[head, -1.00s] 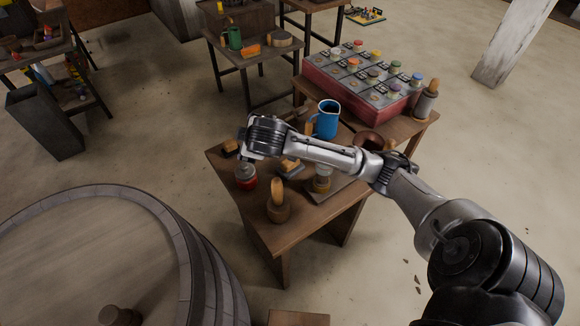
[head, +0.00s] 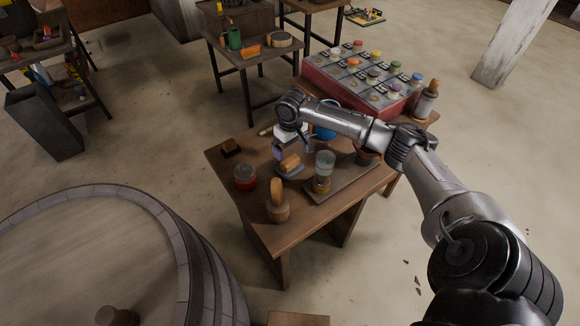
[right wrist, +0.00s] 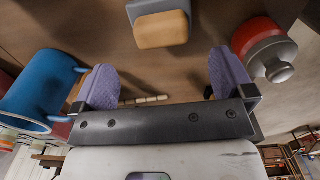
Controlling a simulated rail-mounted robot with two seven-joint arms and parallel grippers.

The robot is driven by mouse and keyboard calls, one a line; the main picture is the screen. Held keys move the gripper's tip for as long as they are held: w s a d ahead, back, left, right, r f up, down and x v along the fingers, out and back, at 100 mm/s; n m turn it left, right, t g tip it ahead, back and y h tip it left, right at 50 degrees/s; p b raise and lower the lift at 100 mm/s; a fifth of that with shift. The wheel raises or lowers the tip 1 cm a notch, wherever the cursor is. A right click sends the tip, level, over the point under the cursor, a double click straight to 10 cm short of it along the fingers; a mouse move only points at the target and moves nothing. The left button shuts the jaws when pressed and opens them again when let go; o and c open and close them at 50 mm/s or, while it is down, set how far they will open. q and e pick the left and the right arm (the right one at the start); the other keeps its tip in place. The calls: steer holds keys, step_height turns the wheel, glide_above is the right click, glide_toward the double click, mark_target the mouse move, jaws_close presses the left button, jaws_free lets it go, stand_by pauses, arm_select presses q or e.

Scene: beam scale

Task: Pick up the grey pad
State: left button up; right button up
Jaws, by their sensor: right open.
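The grey pad (head: 293,173) lies near the middle of the wooden table, with a tan block on its top. In the right wrist view the grey pad (right wrist: 157,8) shows at the top edge, beyond the fingertips. My right gripper (head: 292,149) is just behind the pad, above the table, and apart from it. In the right wrist view the two purple fingers of my right gripper (right wrist: 165,72) are spread with nothing between them. My left gripper is not in view.
A red pot with a grey lid (head: 245,177) stands left of the pad. A glass jar (head: 323,172) stands on a tray to its right. A wooden-handled item (head: 277,203) is in front. The blue jug (right wrist: 38,92) is beside my fingers in the wrist view.

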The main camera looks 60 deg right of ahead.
mark_target(290, 160)
steer(key=shift+w+f+b, duration=0.1)
steer(key=shift+f+b, duration=0.3)
steer(key=shift+f, duration=3.95)
steer(key=shift+r, duration=0.1)
steer(key=c, duration=0.9)
steer(key=shift+c, duration=0.3)
step_height(290, 160, up, 10)
steer(key=shift+p, duration=0.55)
